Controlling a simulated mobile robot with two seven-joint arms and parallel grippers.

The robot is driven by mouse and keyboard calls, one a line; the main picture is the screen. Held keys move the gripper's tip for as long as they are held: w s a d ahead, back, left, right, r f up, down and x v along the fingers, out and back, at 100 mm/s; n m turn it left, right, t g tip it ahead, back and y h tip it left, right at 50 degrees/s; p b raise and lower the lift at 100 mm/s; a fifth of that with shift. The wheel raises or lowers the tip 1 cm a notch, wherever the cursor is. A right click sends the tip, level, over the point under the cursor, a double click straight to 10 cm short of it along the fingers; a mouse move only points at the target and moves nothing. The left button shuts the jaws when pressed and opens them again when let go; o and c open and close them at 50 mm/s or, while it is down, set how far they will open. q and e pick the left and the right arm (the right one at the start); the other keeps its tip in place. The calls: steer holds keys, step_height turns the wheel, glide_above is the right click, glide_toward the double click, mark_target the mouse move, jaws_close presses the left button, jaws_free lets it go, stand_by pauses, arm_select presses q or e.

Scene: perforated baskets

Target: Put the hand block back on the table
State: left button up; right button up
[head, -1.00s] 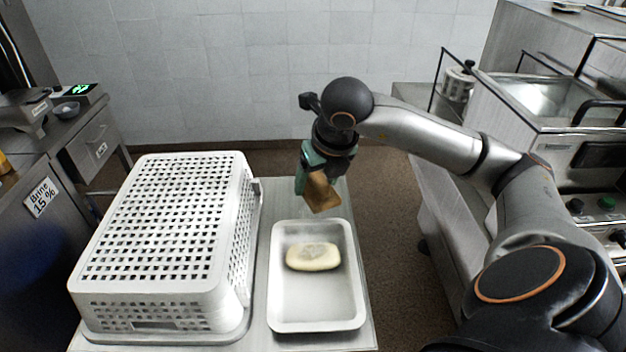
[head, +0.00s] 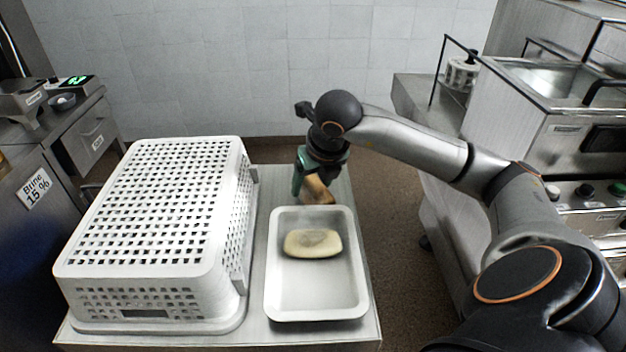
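The hand block (head: 317,189) is a tan, wood-coloured piece behind the white tray. My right gripper (head: 312,183) is shut on it, with green fingers around its upper part. The block is tilted and sits low, close to the table (head: 347,195) just beyond the tray's far rim. I cannot tell whether it touches the table. My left gripper is not in view.
A white tray (head: 318,309) holding a pale oval piece (head: 312,243) stands in front of the block. A large white perforated basket (head: 150,220) fills the table's left side. A narrow strip of table is bare behind the tray.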

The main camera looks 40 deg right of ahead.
steer(key=o, duration=1.4)
steer(key=shift+r+p, duration=0.3)
steer(key=shift+p, duration=0.15)
steer(key=v, duration=1.1)
steer(key=shift+s+r, duration=0.2)
steer(key=shift+r, duration=0.15)
